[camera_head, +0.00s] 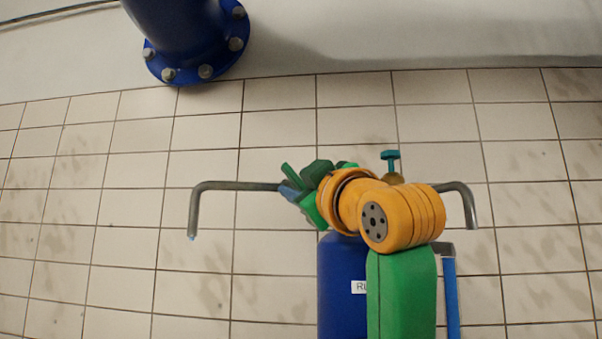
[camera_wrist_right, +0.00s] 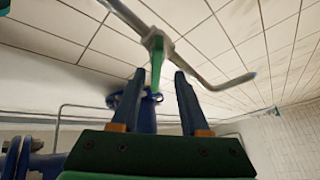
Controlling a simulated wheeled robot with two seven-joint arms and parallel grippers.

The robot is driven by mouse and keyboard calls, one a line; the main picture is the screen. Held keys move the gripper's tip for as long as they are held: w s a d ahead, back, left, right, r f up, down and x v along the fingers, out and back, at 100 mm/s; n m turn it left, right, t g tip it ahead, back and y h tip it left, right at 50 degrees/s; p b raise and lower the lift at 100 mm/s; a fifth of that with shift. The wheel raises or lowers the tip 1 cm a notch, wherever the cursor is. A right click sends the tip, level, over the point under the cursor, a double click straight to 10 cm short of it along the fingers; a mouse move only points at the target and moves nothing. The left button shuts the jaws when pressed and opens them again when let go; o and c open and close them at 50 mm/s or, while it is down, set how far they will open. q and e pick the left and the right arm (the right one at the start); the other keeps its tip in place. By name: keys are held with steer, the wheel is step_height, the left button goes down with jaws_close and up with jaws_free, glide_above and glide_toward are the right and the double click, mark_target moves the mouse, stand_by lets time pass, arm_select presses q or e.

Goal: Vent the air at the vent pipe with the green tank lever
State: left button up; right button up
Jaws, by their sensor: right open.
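The grey vent pipe (camera_head: 232,186) runs along the tiled wall with its left end bent down; it also crosses the top of the right wrist view (camera_wrist_right: 205,72). The green lever (camera_wrist_right: 157,62) sits on a grey valve body on this pipe. My right gripper (camera_wrist_right: 158,76) is open, and the lever's end shows between its two dark fingertips, with visible space on both sides. In the head view my right gripper (camera_head: 291,193) is beside the pipe, and my wrist partly hides the valve. The blue tank (camera_head: 338,290) is partly behind my arm. My left gripper is out of view.
A teal-handled valve (camera_head: 391,160) stands just right of my wrist. Another bent pipe end (camera_head: 466,200) points down at the right. A large blue flanged pipe (camera_head: 190,40) is at the upper left. The tiled area at the left is clear.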

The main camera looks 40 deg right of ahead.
steer(key=shift+s+d+f, duration=0.1)
steer(key=shift+d+f, duration=0.15)
steer(key=shift+d, duration=0.75)
steer(key=shift+c, duration=0.6)
steer(key=c, duration=0.4)
steer(key=shift+w+a, duration=0.2)
steer(key=shift+a, duration=0.05)
jaws_close()
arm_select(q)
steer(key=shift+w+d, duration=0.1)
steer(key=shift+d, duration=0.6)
